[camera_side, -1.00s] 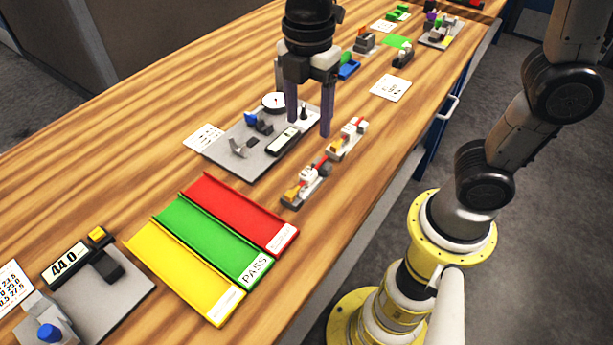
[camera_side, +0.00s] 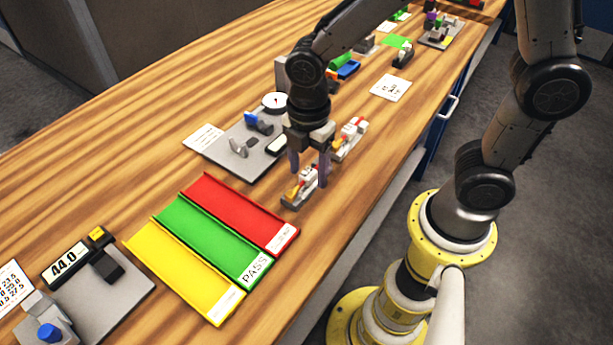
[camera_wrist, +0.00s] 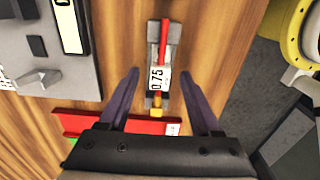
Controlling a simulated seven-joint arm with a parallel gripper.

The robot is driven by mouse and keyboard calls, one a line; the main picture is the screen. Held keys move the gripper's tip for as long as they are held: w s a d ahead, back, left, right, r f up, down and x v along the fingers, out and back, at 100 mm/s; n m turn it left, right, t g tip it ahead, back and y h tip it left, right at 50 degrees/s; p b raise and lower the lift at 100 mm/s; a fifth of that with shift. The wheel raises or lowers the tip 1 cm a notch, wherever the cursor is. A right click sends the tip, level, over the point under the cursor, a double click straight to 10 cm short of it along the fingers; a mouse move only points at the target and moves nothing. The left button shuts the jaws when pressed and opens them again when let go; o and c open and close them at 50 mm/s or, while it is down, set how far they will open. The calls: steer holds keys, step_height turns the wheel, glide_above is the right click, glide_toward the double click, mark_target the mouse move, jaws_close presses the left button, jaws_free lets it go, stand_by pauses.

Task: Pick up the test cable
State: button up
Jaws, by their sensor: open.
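What looks like the test cable (camera_wrist: 163,40), a thin red length with a white tag reading 0.75 and a yellow end, lies on a small grey holder (camera_wrist: 152,54) in the wrist view. In the side view this holder with the cable (camera_side: 292,195) is beside the red tray, partly hidden by my fingers. My gripper (camera_side: 308,177) is open just above it, fingers pointing down. In the wrist view my gripper (camera_wrist: 161,72) has one finger on each side of the cable, with gaps between. Whether the fingertips reach the cable's height I cannot tell.
A similar red-and-white piece on a holder (camera_side: 350,138) stands close behind my gripper. A grey plate with a dial (camera_side: 232,155) is to the left. Red (camera_side: 240,213), green (camera_side: 205,240) and yellow (camera_side: 180,272) trays lie in front. Bare wood lies to the right, towards the bench edge.

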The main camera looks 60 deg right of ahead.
steer(key=shift+f, duration=0.1)
steer(key=shift+c, duration=0.2)
jaws_close()
